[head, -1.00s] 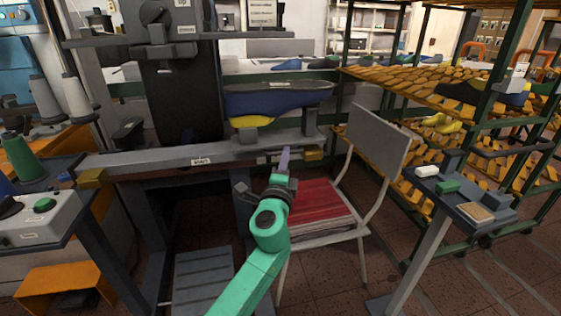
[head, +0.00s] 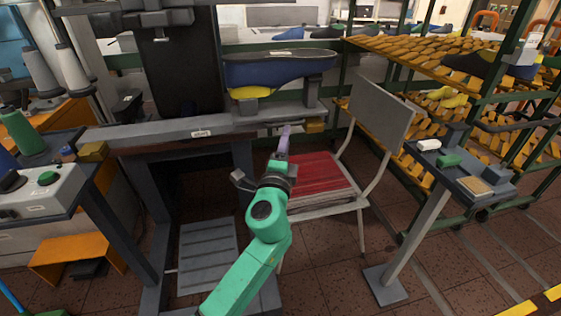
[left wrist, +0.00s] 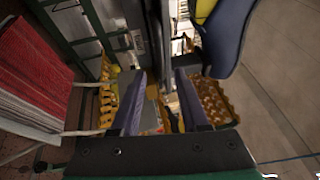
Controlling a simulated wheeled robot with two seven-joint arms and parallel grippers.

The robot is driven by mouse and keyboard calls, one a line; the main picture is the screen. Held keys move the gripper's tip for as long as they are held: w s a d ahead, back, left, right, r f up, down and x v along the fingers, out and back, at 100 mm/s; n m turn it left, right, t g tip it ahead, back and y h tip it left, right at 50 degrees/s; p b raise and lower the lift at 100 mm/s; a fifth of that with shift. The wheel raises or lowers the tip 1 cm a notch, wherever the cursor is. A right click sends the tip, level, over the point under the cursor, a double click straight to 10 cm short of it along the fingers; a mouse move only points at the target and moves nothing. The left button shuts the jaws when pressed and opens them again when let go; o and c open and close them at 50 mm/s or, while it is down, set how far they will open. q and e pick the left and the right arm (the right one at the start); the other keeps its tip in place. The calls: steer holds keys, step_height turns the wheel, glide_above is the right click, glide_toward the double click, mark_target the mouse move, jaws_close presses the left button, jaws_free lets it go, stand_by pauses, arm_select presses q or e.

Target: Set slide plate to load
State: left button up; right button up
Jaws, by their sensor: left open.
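A dark blue shoe last (head: 280,70) with a yellow underside piece (head: 250,92) stands on a grey support at the machine. Below it runs a long grey rail (head: 170,132) with a small white label whose text I cannot read. I cannot tell for certain which part is the slide plate; a flat grey plate (head: 282,113) lies under the last. My left gripper (head: 285,132) is open just below and in front of the rail's right part. Its two purple fingers (left wrist: 160,100) are apart in the left wrist view, with nothing clearly held. My right gripper does not show.
A brass-coloured block (head: 315,125) sits at the rail's right end, another (head: 94,151) at its left. A chair with a red seat (head: 312,178) stands close to the right of my left arm. A small stand (head: 470,185) and shelves (head: 430,50) are farther right.

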arm_select(q)
steer(key=v, duration=1)
steer(key=shift+b, duration=0.35)
steer(key=shift+s+d, duration=0.1)
steer(key=shift+s, duration=0.05)
